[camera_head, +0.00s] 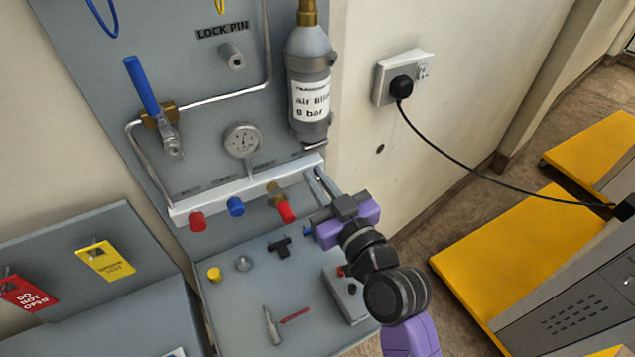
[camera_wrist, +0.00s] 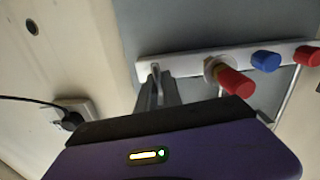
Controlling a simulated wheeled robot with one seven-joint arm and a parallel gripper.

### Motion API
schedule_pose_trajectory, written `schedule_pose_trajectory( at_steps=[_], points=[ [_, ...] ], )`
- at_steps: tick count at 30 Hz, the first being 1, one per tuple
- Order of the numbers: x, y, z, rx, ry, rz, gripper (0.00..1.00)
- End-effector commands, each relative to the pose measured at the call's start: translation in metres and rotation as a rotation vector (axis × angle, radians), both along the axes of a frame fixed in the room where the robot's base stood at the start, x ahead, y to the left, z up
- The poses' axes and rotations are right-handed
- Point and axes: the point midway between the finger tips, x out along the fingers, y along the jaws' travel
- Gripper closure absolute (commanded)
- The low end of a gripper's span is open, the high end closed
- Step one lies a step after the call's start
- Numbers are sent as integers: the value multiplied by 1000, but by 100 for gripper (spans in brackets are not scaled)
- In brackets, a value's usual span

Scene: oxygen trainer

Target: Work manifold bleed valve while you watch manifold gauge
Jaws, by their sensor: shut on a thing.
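The white manifold bar (camera_head: 245,190) runs across the grey panel, and it also shows in the wrist view (camera_wrist: 195,65). The manifold gauge (camera_head: 241,139) is a round white dial above it; its needle is too small to read. My gripper (camera_head: 314,176) reaches up to the bar's right end. In the wrist view its fingers (camera_wrist: 156,92) are shut on a small metal part at that end, which I take as the manifold bleed valve (camera_wrist: 155,70). The fingers hide most of that part. The gauge is not in the wrist view.
A brass fitting with a red cap (camera_head: 285,211), a blue knob (camera_head: 236,206) and a red knob (camera_head: 198,221) sit close left of my gripper. An air cylinder (camera_head: 310,80) hangs above. Small loose parts lie on the grey shelf (camera_head: 235,305). A wall socket (camera_head: 402,77) is right.

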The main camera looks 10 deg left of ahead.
Motion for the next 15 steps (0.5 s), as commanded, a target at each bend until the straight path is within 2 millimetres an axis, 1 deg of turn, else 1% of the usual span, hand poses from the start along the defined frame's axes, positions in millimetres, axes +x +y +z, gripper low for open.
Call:
schedule_pose_trajectory(
  at_steps=[1,2,9,15],
  points=[
    [0,1,-6,-32,-28,1,100],
    [-1,1,-7,-53,-42,1,100],
    [-2,3,-5,-211,-147,1,100],
    [-2,3,-2,-262,-178,1,100]
  ],
)
